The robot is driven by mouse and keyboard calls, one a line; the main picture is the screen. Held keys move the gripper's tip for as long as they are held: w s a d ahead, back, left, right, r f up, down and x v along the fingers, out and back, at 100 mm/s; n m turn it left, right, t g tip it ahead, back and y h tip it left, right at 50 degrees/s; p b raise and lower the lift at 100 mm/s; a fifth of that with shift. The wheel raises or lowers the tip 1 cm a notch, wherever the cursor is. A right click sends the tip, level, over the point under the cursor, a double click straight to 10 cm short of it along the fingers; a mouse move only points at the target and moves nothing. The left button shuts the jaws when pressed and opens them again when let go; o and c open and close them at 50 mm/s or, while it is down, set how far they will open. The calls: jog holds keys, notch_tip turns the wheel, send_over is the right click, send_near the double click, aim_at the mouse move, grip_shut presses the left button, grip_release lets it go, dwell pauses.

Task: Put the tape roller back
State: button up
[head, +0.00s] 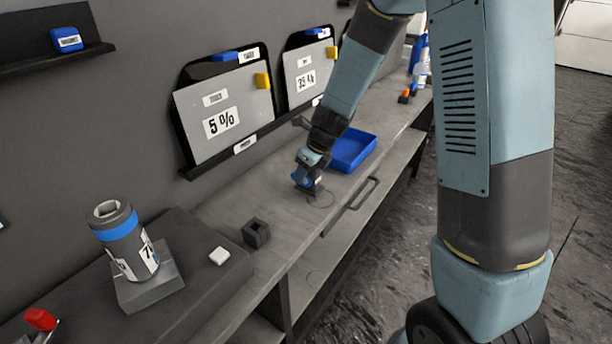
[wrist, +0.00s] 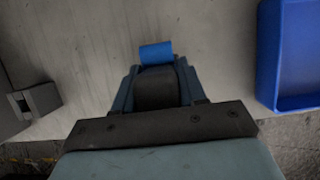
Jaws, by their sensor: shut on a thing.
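My gripper (head: 308,184) points down low over the grey bench, left of the blue tray. In the wrist view its jaws (wrist: 156,82) are shut on a blue and dark thing, apparently the tape roller; its blue end (wrist: 156,52) sticks out past the jaws. Most of the roller is hidden by the gripper, and I cannot tell whether it touches the bench. A small dark square holder (head: 256,233) with an open top stands on the bench, nearer the camera and left of my gripper. A dark block with a slot shows at the left of the wrist view (wrist: 36,101).
The blue tray (head: 368,154) stands close on the right, also in the wrist view (wrist: 268,88). Tint boards (head: 222,118) lean on the wall behind. A film roll (head: 124,246) stands on a raised block, with a white block (head: 219,256) beside it. A drawn circle marks the bench.

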jog(key=shift+f, duration=0.7)
jog(key=o, duration=1.2)
jog(key=shift+f, duration=0.1)
jog(key=v, duration=1)
jog(key=shift+d+r, duration=0.15)
jog(key=shift+r, duration=0.2)
jog(key=s+d+r+n+t, duration=0.1)
jog(key=s+d+r+n, duration=0.8)
jog(key=s+r+n, duration=0.3)
jog(key=shift+s+d+r+n+t+h, duration=0.45)
jog(key=shift+s+d+r+n, duration=0.7)
jog(key=shift+s+n, duration=1)
jog(key=shift+s+d+r+n+t+h, duration=0.15)
jog(key=shift+s+d+r+n+h, duration=0.6)
jog(key=shift+s+d+n, duration=1.05)
jog(key=shift+s+d+r+n+t+h, duration=0.4)
jog(key=shift+s+d+r+n, duration=0.55)
jog(key=shift+s+n, duration=1.55)
